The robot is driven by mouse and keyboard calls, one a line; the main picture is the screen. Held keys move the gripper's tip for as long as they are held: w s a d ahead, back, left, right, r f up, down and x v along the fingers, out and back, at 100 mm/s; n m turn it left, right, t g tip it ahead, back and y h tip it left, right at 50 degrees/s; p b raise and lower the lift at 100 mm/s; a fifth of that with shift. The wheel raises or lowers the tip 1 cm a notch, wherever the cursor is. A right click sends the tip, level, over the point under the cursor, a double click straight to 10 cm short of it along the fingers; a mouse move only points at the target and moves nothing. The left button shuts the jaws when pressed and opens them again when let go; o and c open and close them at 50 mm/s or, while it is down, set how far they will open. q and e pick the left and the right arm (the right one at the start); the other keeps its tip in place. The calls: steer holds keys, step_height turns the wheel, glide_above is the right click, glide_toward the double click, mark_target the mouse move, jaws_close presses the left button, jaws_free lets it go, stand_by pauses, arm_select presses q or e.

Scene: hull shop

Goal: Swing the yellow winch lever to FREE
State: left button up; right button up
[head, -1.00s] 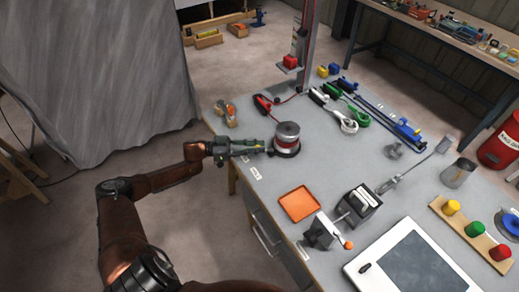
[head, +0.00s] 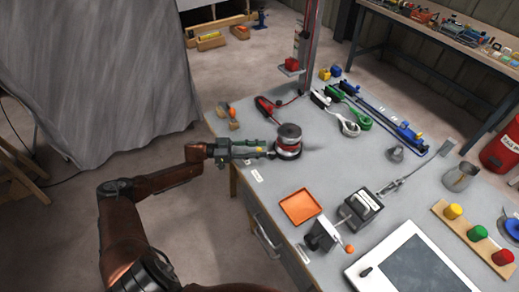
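The winch (head: 289,133) stands near the left edge of the grey bench, a round drum with a dark grey top, a red band and a dark base. A small yellow spot (head: 262,150), likely part of the yellow lever, shows low at its left side; the rest of the lever is hidden or too small to make out. My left gripper (head: 267,149) reaches in from the left, its fingers spread apart above and below the yellow spot, with the tips close to the winch. I cannot tell whether they touch the lever. My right gripper is out of view.
The bench (head: 325,170) is clear just right of the winch.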

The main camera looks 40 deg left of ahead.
arm_select(q)
steer(key=v, duration=1.2)
